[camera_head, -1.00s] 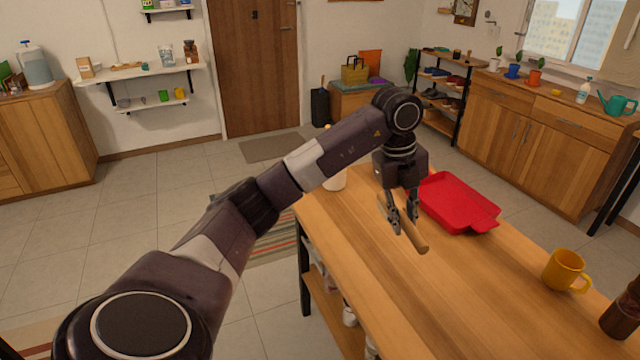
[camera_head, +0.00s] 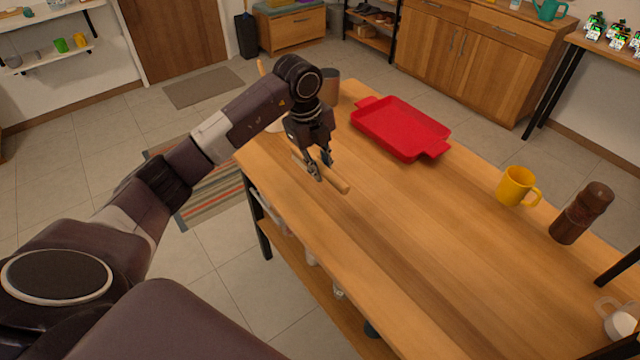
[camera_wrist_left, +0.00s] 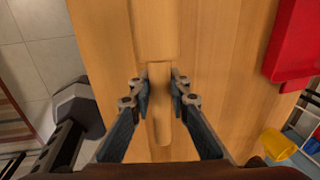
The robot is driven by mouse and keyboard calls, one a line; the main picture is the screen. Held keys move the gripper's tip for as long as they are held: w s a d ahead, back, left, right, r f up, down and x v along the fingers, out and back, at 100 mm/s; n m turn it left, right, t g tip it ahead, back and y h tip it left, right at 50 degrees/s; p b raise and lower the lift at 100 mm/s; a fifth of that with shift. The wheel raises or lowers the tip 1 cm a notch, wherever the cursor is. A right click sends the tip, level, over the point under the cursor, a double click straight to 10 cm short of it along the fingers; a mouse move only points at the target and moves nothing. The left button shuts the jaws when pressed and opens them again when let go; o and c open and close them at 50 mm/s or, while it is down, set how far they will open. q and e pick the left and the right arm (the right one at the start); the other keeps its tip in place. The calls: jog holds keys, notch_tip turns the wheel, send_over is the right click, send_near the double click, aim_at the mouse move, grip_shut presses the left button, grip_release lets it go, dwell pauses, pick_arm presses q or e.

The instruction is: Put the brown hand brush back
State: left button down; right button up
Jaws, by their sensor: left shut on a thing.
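The brown hand brush (camera_head: 336,182) is a light wooden brush over the left part of the wooden table. My left gripper (camera_head: 320,170) points down and is shut on its narrow handle. In the left wrist view, the handle (camera_wrist_left: 160,128) runs between the fingertips of the left gripper (camera_wrist_left: 159,95), and the wider head (camera_wrist_left: 154,32) extends away toward the top. The bristles are hidden. I cannot tell whether the brush touches the table or hangs just above it. My right gripper is not in view.
A red tray (camera_head: 402,128) lies right of the brush. A yellow mug (camera_head: 515,187) and a brown grinder (camera_head: 581,213) stand farther right. A dark cup (camera_head: 331,86) is partly behind my left arm. The table's (camera_head: 420,240) middle and front are clear.

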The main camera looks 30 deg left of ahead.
aim_at(323, 195)
pick_arm(q)
notch_tip(323, 195, down, 3)
jog(key=shift+r, duration=0.15)
notch_tip(323, 195, down, 3)
jog(key=shift+f, duration=0.55)
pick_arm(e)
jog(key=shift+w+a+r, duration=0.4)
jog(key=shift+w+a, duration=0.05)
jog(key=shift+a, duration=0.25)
pick_arm(q)
jog(key=shift+f, duration=0.15)
jog(key=c, duration=1.8)
grip_release()
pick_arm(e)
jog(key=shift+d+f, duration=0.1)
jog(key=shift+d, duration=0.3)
